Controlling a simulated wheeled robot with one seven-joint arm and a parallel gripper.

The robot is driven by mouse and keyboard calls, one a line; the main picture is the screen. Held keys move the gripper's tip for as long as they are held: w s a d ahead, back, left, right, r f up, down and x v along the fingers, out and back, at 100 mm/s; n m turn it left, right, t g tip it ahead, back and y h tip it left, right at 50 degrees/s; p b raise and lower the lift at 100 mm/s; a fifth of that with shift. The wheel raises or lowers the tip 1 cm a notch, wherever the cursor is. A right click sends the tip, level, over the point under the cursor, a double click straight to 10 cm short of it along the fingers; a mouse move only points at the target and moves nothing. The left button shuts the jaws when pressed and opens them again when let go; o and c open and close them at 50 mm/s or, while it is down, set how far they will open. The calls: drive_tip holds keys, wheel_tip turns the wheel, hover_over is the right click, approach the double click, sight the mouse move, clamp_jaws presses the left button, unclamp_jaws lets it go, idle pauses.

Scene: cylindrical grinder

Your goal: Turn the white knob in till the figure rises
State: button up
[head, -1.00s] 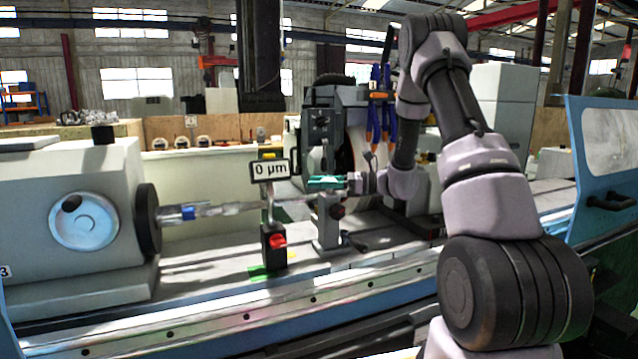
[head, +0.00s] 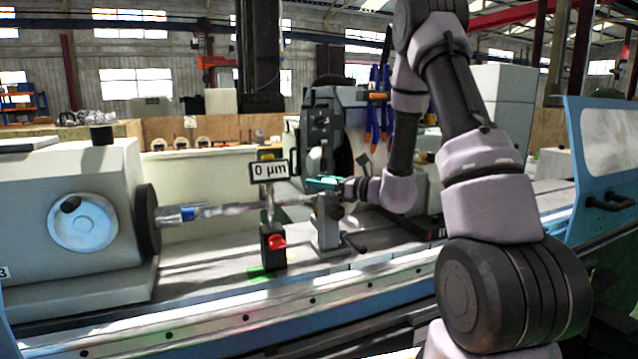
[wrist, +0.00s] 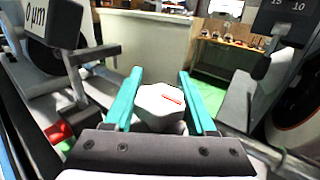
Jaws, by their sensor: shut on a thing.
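The white knob (wrist: 160,104) is in the middle of the wrist view, with a red line on its face. My gripper (wrist: 159,84) has its two teal fingers on either side of it, shut on it. In the head view my gripper (head: 323,184) is at the steady rest (head: 327,225), and the knob cannot be made out there. The display (head: 270,170) on the stand left of my gripper reads 0 µm. Part of this display (wrist: 48,22) shows at the upper left of the wrist view.
A long thin workpiece (head: 235,209) runs from the headstock chuck (head: 147,219) toward the rest. A red knob (head: 277,242) is on the display stand's base. The grinding wheel housing (head: 318,130) stands close behind my gripper. A dark lever (head: 354,243) sticks out at the rest's foot.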

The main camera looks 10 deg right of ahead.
drive_tip(key=shift+d+m+t+h, duration=0.1)
drive_tip(key=shift+m+t+h, duration=0.4)
drive_tip(key=shift+h, duration=0.1)
drive_tip(key=shift+w, duration=0.1)
drive_tip(key=o, duration=1.4)
drive_tip(key=shift+c, duration=0.2)
drive_tip(key=v, duration=1.1)
